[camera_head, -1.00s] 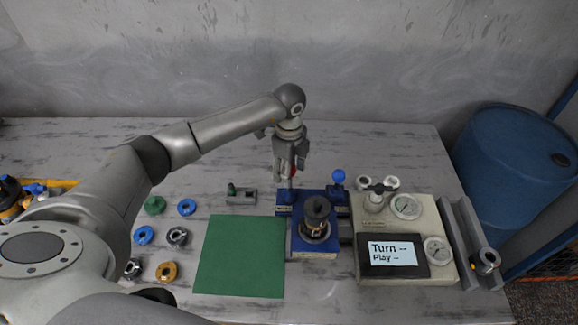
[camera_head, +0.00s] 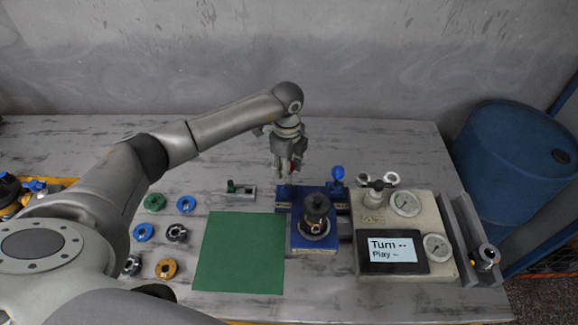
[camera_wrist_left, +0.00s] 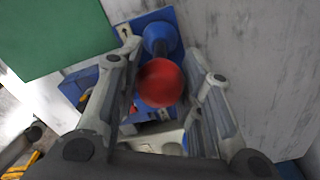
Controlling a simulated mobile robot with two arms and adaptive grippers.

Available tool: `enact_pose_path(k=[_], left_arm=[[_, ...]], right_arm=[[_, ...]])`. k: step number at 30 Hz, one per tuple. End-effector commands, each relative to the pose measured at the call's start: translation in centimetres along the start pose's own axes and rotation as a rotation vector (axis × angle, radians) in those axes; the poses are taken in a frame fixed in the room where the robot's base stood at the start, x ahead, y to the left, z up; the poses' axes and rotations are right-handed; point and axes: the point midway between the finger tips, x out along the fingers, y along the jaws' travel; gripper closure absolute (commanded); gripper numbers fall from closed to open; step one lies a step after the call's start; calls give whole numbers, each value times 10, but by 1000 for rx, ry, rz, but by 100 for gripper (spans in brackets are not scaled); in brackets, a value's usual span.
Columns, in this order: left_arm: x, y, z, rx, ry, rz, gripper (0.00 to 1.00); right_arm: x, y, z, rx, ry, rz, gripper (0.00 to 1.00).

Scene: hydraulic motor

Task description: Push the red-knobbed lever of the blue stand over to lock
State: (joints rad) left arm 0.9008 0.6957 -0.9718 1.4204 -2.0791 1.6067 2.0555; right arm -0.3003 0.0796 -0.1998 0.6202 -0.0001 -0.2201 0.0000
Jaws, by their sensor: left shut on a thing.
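The blue stand (camera_head: 314,247) stands right of the green mat, with a dark cylindrical motor part (camera_head: 317,208) upright on it. The lever's red knob (camera_head: 294,167) shows as a small patch between the fingers of my left gripper (camera_head: 287,172), above the stand's back left. In the left wrist view the round red knob (camera_wrist_left: 160,83) sits between the two fingers, and my left gripper (camera_wrist_left: 165,95) is shut on it. The lever's shaft is mostly hidden by the fingers and knob. My right gripper is not in view.
A blue knob (camera_head: 337,173) stands at the stand's back right. A beige gauge box (camera_head: 440,270) with a screen is to the right. The green mat (camera_head: 240,250) is bare.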

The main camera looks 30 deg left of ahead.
Motion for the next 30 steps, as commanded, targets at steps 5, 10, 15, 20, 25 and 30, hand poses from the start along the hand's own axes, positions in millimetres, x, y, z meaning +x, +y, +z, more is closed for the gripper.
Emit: enact_pose_path(k=[5,10,15,20,25,30], left_arm=[[1,5,10,-4,-8,5,79],[1,6,12,-4,-9,5,79],[2,6,13,-4,-9,6,79],[2,7,14,-5,-9,6,79],[3,10,18,-4,-10,7,79],[5,14,24,-4,-10,8,79]], right_arm=[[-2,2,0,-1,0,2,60],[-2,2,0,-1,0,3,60],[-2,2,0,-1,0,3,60],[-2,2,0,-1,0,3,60],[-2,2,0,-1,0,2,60],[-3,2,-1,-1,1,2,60]])
